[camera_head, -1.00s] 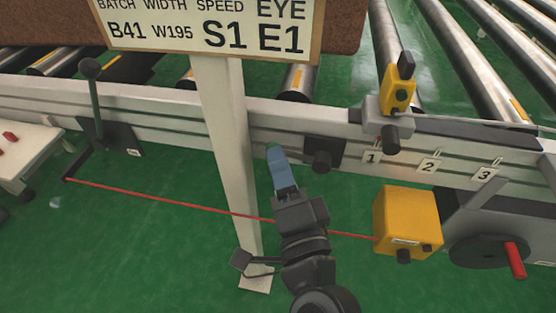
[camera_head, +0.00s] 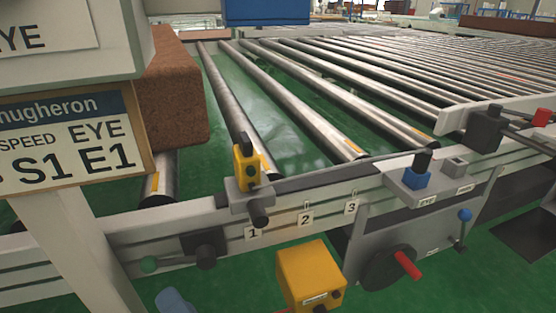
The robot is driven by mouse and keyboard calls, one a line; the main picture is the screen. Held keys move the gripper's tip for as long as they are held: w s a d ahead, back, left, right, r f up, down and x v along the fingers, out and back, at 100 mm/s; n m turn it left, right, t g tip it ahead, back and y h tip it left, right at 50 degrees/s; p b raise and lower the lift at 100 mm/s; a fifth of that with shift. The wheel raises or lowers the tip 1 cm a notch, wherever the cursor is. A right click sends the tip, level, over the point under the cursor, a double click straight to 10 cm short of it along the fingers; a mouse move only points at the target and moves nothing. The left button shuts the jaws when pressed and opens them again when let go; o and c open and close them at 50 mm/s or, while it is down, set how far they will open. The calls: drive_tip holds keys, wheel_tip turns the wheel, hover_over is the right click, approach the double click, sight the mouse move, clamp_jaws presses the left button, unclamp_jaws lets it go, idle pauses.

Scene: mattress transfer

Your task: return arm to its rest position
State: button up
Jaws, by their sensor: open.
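Only the blue tip of my gripper (camera_head: 174,301) shows, at the bottom edge left of centre. The rest of my arm is below the picture. The tip is below the conveyor's side rail, left of a yellow box (camera_head: 312,277), and nothing is seen held at it. The gap between the fingers is not clear from this small part.
A grey rail (camera_head: 130,238) runs along a roller conveyor (camera_head: 300,110). On it are a yellow sensor (camera_head: 249,163) and labels 1, 2 and 3. A sign (camera_head: 75,145) on a white post (camera_head: 85,250) stands left. A red-handled wheel (camera_head: 392,268) and control panel (camera_head: 428,185) are right.

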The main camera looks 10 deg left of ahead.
drive_tip(key=s+d+f+t+h, duration=0.2)
drive_tip(key=d+f+h, duration=0.2)
drive_tip(key=d, duration=0.6)
drive_tip(key=s+d+f+t+h, duration=0.2)
drive_tip(key=d+f+h, duration=0.2)
drive_tip(key=d, duration=0.5)
drive_tip(key=s+d+r+n+t+h, duration=0.1)
drive_tip(key=s+d+h, duration=0.2)
drive_tip(key=s+d, duration=0.4)
drive_tip(key=s+d+r+n+h, duration=0.1)
drive_tip(key=s+d+h, duration=0.35)
drive_tip(key=d, duration=0.55)
drive_tip(key=s+d+r+n, duration=0.2)
drive_tip(key=s+d+r, duration=0.15)
drive_tip(key=s, duration=0.25)
wheel_tip(320, 180, up, 22)
drive_tip(key=p, duration=2.2)
drive_tip(key=shift+a+h, duration=0.2)
drive_tip(key=shift+h, duration=0.25)
drive_tip(key=shift+s+f, duration=0.1)
drive_tip(key=shift+f, duration=0.05)
drive_tip(key=shift+c, duration=0.2)
